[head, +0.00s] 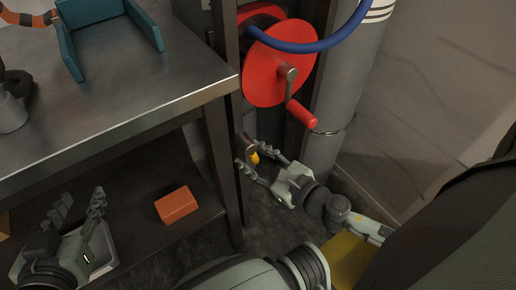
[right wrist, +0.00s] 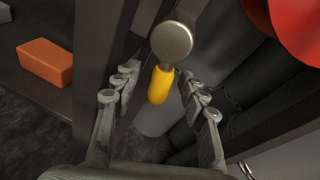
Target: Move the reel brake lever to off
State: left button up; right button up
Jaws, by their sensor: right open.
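The reel brake lever (head: 254,158) is a short lever with a yellow grip, below the red hose reel (head: 270,72). In the right wrist view its yellow grip (right wrist: 160,86) hangs down from a round grey pivot (right wrist: 171,40). My right gripper (head: 262,169) is open, its fingers around the lever's level. In the right wrist view the grip lies between the two spread fingers (right wrist: 160,98), and neither finger visibly touches it. My left gripper (head: 82,203) is open and empty at the lower left, by the bench's lower shelf.
The reel has a crank with a red handle (head: 301,113) and a blue hose (head: 305,46). A grey pipe (head: 340,95) stands to the right. The metal bench (head: 125,110) and its leg (head: 224,160) stand left of the lever. An orange block (head: 176,206) lies on the lower shelf.

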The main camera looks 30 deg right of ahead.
jog(key=v, duration=1.2)
